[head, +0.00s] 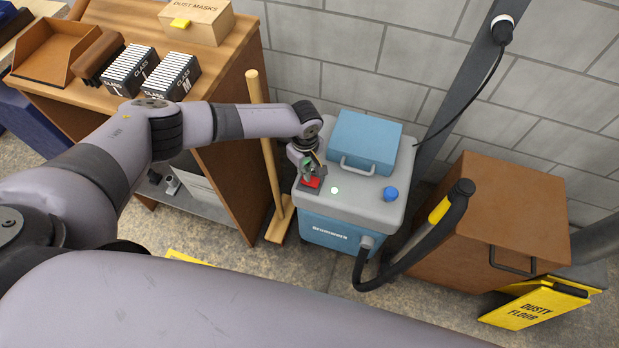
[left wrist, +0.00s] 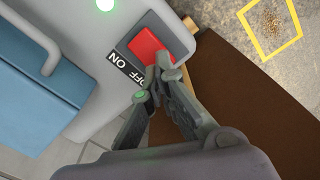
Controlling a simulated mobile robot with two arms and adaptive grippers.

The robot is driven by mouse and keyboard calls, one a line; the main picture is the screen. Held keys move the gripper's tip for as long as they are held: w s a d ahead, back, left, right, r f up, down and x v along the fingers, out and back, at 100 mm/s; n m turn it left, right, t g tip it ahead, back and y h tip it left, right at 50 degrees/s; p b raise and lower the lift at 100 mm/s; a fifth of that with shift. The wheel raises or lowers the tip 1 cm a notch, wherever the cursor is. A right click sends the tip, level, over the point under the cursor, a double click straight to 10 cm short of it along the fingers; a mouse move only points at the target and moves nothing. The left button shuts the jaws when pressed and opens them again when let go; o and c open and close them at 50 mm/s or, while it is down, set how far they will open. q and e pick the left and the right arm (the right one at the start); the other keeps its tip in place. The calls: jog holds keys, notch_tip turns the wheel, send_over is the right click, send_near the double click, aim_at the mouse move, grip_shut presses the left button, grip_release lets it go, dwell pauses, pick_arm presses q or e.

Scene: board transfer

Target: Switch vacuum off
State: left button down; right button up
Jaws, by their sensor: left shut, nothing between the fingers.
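The vacuum (head: 352,205) is a grey-topped blue box labelled "Bromwerk", standing on the floor by the wall. Its red rocker switch (head: 312,183) is on the front left of the top; the left wrist view shows the switch (left wrist: 146,44) beside an ON/OFF label (left wrist: 126,68). A pale green light (head: 335,190) glows next to it. My left gripper (head: 309,170) is shut and empty, with its fingertips at the switch. In the left wrist view the fingertips (left wrist: 161,70) overlap the lower edge of the switch; I cannot tell whether they press it. My right gripper is not in view.
A blue knob (head: 390,193) and a hose (head: 425,240) are on the vacuum's right side. A wooden broom-like pole (head: 262,140) stands to its left beside the workbench (head: 215,95). A brown cabinet (head: 500,215) and a yellow floor sign (head: 535,308) are at right.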

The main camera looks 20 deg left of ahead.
pick_arm(q)
jog(key=shift+f+b, duration=0.55)
jog(key=shift+f, duration=0.5)
dwell(0.4)
notch_tip(320, 180, up, 7)
jog(key=p, duration=0.8)
jog(key=shift+s, duration=0.1)
dwell(0.5)
